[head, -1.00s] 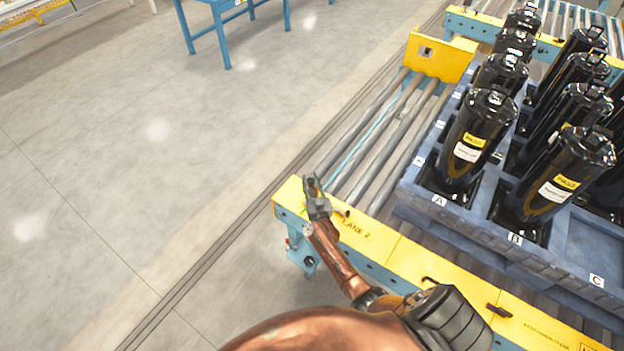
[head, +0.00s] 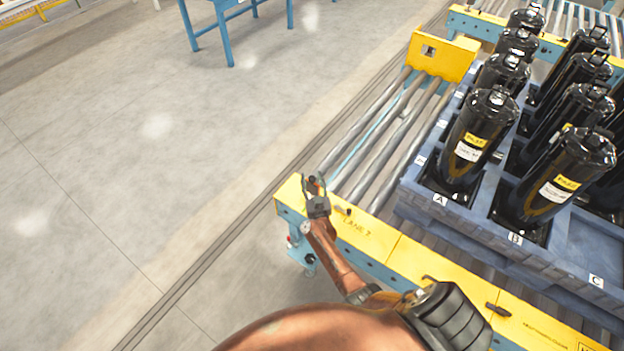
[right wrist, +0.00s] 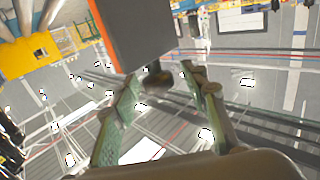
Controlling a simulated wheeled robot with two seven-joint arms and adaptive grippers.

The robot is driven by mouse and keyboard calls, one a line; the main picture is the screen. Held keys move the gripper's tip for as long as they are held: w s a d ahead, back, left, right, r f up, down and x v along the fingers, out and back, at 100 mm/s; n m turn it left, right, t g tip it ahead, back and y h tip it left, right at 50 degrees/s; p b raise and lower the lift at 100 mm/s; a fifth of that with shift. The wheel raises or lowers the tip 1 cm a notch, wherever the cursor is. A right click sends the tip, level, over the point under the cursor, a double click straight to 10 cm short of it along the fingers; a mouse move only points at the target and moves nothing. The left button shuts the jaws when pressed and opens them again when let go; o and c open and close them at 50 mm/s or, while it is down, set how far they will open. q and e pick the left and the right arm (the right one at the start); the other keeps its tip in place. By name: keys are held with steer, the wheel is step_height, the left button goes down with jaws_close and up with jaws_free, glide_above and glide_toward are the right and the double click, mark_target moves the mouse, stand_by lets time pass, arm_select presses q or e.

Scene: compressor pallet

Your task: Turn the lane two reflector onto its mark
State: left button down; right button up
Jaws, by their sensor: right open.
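My right gripper (head: 314,184) is open at the near left corner of the lane 2 conveyor, over its yellow end plate (head: 373,235). A small dark piece with a bit of orange shows between its fingers in the head view; I take it for the lane two reflector (head: 313,182). In the right wrist view, the open fingers (right wrist: 165,85) stand on either side of a dark round knob (right wrist: 157,81). A grey panel with an orange edge (right wrist: 140,32) is just above the knob. I cannot tell whether the fingers touch it. The mark is not distinguishable. My left gripper is out of view.
A blue crate (head: 470,226) of black cylinders stands on the rollers to the right. A yellow bracket (head: 443,54) with a square opening stands at the lane's far end. Small dark handles (head: 498,310) sit on the near plate. Open floor lies left.

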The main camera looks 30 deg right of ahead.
steer(key=shift+v, duration=3.75)
steer(key=shift+a, duration=0.1)
